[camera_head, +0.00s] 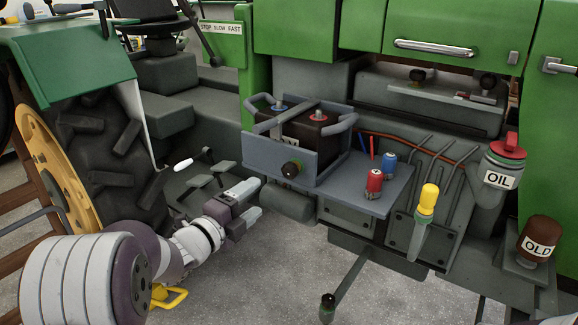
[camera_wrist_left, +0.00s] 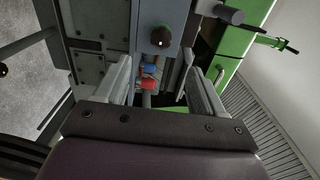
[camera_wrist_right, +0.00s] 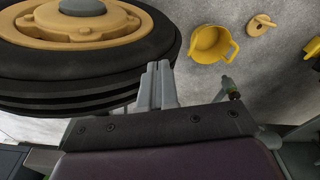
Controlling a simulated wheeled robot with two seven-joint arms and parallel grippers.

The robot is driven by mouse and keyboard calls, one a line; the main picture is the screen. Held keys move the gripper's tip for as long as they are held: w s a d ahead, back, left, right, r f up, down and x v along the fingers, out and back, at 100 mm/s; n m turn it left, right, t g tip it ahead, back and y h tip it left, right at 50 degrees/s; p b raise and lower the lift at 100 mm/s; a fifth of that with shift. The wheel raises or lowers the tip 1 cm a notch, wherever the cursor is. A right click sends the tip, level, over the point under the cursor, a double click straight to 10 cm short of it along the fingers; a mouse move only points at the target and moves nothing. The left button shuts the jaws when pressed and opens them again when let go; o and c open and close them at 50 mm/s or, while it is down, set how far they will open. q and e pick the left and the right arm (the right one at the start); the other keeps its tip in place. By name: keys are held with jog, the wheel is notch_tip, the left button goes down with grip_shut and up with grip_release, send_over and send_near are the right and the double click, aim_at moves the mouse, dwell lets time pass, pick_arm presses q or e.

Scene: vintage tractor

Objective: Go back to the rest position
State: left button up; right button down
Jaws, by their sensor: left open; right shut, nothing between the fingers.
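My left gripper (camera_head: 248,195) reaches in from the left in the head view, low in front of the tractor's battery box (camera_head: 290,155). Its two fingers stand apart with nothing held, and the left wrist view (camera_wrist_left: 158,80) shows the gap between them. Through that gap, the red and blue terminal caps and a dark knob (camera_wrist_left: 161,37) show farther off. My right gripper (camera_wrist_right: 157,85) shows only in the right wrist view, its fingers together and empty. It is close to a black tyre with a yellow hub (camera_wrist_right: 70,25). The right arm is outside the head view.
A shelf (camera_head: 395,190) with a red cap (camera_head: 374,183) and a blue cap (camera_head: 388,163) juts out right of my left gripper. A yellow-handled lever (camera_head: 428,200), OIL filler (camera_head: 500,175) and OLD filter (camera_head: 538,240) are farther right. A yellow bucket (camera_wrist_right: 210,43) stands on the floor.

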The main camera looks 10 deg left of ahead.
pick_arm(q)
jog(key=s+a+f+n+g+y, duration=0.3)
jog(key=f+n+g+y, duration=0.1)
jog(key=f+n, duration=0.35)
jog(key=s+a+f+n+g+y, duration=0.35)
jog(key=f+n, duration=0.25)
jog(key=n, duration=0.2)
jog(key=s+d+f+n+g+h, duration=0.1)
jog(key=s+d+f+n+g, duration=0.1)
jog(key=s+d+n+g, duration=0.45)
jog(key=s+d+f+n+g, duration=0.1)
jog(key=s+d+f+g, duration=0.15)
jog(key=s, duration=0.75)
notch_tip(320, 180, up, 32)
jog(key=d+m+p, duration=0.1)
jog(key=d+p, duration=0.1)
jog(key=p, duration=3)
jog(key=shift+w+d+t, duration=0.3)
jog(key=shift+t, duration=0.15)
